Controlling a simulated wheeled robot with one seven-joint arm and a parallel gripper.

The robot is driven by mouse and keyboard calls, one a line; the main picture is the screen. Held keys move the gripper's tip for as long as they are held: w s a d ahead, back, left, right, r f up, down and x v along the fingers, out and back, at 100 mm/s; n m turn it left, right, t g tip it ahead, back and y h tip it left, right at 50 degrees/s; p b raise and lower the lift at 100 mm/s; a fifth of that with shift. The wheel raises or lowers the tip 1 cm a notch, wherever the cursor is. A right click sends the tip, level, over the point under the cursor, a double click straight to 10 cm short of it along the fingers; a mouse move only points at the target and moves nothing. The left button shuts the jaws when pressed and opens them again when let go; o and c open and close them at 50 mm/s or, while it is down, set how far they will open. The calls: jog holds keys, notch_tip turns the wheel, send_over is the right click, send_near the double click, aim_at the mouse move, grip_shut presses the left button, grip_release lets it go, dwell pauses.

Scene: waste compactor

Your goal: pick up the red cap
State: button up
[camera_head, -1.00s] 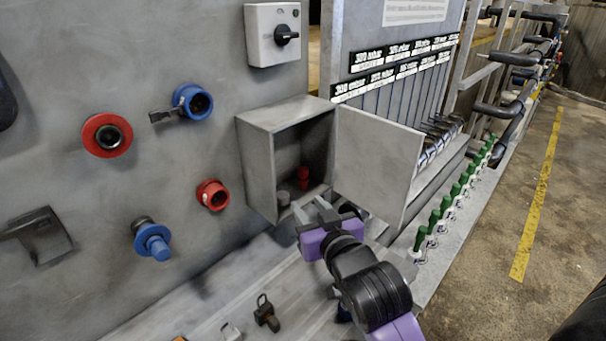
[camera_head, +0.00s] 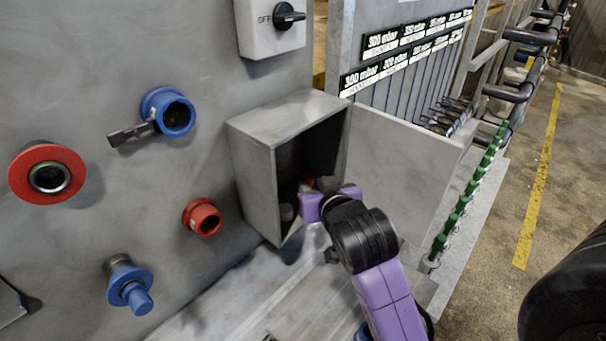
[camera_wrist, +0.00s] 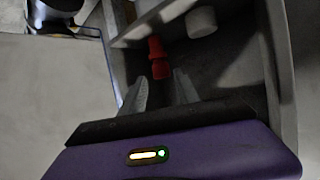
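The red cap (camera_wrist: 158,58) is a small upright-looking red piece inside the open grey box (camera_head: 252,170). In the wrist view it lies just beyond my fingertips, roughly centred between them. My gripper (camera_wrist: 158,88) is open, with one grey finger on each side and nothing between them. In the head view my gripper (camera_head: 325,186) is at the box opening, and it hides most of the cap, with only a bit of red (camera_head: 307,184) showing. I cannot tell the exact gap between fingers and cap.
A grey-white cylinder (camera_wrist: 201,22) stands beside the cap in the box. The open box door (camera_head: 400,165) is to the right of my arm. Red and blue sockets, such as the red one (camera_head: 203,217), stick out of the wall on the left.

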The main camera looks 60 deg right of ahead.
aim_at(305, 176)
jog(key=x, duration=0.2)
jog(key=shift+w+d, duration=0.25)
jog(key=shift+p+x, duration=0.65)
jog(key=shift+x, duration=2.1)
jog(key=shift+a+f, duration=0.1)
grip_shut()
